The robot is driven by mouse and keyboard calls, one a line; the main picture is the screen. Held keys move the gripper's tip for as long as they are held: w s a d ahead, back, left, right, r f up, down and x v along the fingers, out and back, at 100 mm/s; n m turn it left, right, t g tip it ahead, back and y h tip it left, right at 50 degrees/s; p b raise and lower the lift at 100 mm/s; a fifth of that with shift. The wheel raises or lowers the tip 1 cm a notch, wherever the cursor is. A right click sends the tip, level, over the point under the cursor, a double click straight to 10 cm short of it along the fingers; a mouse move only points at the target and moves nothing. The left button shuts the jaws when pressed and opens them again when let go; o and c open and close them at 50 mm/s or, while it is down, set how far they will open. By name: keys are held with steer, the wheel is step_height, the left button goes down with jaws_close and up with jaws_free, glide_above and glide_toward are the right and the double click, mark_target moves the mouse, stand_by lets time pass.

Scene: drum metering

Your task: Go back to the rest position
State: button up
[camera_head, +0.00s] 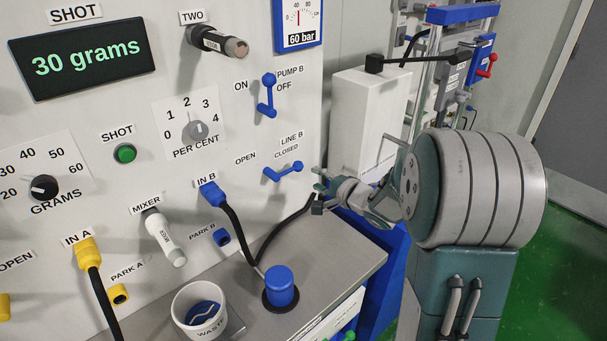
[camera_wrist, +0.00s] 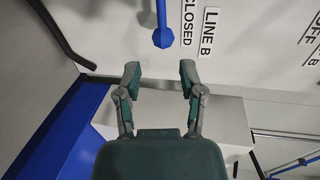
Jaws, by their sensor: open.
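My gripper (camera_head: 318,196) is in front of the panel's right edge, below and to the right of the blue LINE B lever (camera_head: 284,172). In the wrist view my gripper (camera_wrist: 160,80) is open, with nothing between its two fingers. The LINE B lever (camera_wrist: 162,30) shows just beyond the fingertips there, apart from them. In the head view that lever lies near the CLOSED label. The blue PUMP B lever (camera_head: 267,95) is higher on the panel, between ON and OFF labels.
A grey shelf (camera_head: 350,255) carries a WASTE cup (camera_head: 199,309) and a blue-capped piece (camera_head: 280,287). Black hoses run from the IN A (camera_head: 88,252) and IN B (camera_head: 211,194) plugs. A white box (camera_head: 362,120) stands behind my gripper. Green floor lies open at right.

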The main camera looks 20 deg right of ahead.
steer(key=shift+v, duration=1.2)
steer(key=s+r+n+g+h, duration=0.3)
steer(key=s+r+n+h, duration=0.2)
steer(key=s+r+h, duration=0.35)
steer(key=s+a+f+n+g+y, duration=0.1)
steer(key=s+a+n+g, duration=0.2)
steer(key=s, duration=0.7)
steer(key=s+a+f+n+g+y, duration=0.1)
steer(key=s+a+n, duration=0.4)
steer(key=s, duration=0.5)
steer(key=shift+a+f+n+g, duration=0.45)
steer(key=shift+a+g, duration=0.55)
steer(key=shift+a, duration=0.25)
